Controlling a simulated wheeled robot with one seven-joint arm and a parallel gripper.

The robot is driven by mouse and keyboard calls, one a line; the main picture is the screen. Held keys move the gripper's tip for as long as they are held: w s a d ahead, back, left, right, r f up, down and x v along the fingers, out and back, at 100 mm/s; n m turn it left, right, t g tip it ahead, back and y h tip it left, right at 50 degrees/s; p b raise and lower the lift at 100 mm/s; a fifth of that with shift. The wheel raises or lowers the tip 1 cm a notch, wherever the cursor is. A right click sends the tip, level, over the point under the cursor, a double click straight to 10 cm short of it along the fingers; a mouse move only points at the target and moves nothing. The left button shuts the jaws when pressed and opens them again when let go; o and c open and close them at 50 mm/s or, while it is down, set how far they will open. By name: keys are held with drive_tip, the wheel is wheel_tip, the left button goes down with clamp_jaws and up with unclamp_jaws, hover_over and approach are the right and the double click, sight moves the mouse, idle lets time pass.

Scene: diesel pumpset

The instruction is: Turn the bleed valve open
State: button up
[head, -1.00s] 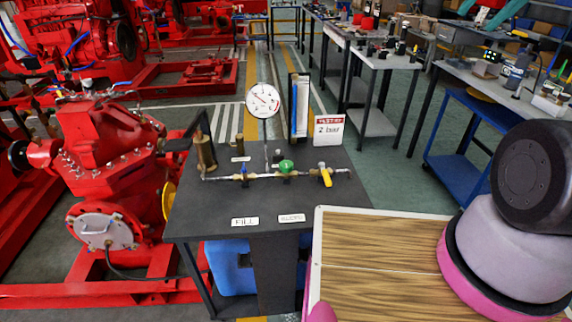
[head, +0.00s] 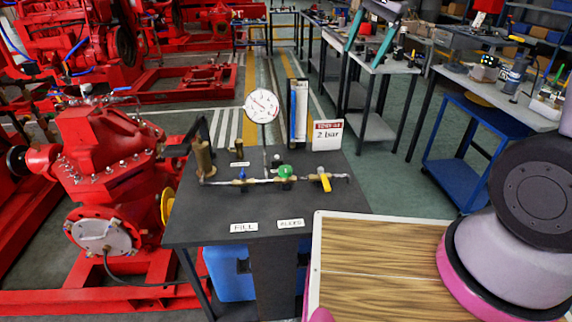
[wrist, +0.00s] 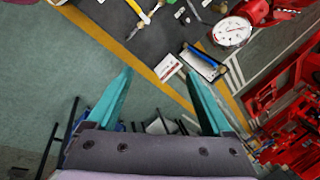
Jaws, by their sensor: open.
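The bench carries a pipe run with a blue-handled valve (head: 242,176), a green-handled valve (head: 285,171) and, at the right, a yellow lever valve (head: 325,182). A BLEED label (head: 290,223) lies at the bench front, below the green and yellow valves; I cannot tell for certain which valve it names. The yellow lever also shows at the top of the wrist view (wrist: 138,10). My gripper (head: 366,54) is open and empty, its teal fingers at the upper right of the bench in the head view. In the wrist view its fingertips (wrist: 158,72) are apart from the valves.
A round gauge (head: 262,105), a blue-backed upright panel (head: 298,112) and a "2 bar" sign (head: 328,135) stand along the bench's back. A FILL label (head: 244,227) lies at front left. A red pump (head: 110,165) stands left.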

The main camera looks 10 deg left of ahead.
drive_tip(key=w+a+f+g+h, duration=0.1)
drive_tip(key=w+a+f+g, duration=0.1)
drive_tip(key=a+f, duration=0.9)
drive_tip(key=m+h, duration=0.2)
approach(286, 168)
wheel_tip(286, 168, down, 9)
drive_tip(key=shift+w+d+r, duration=0.1)
drive_tip(key=shift+r, duration=0.05)
clamp_jaws()
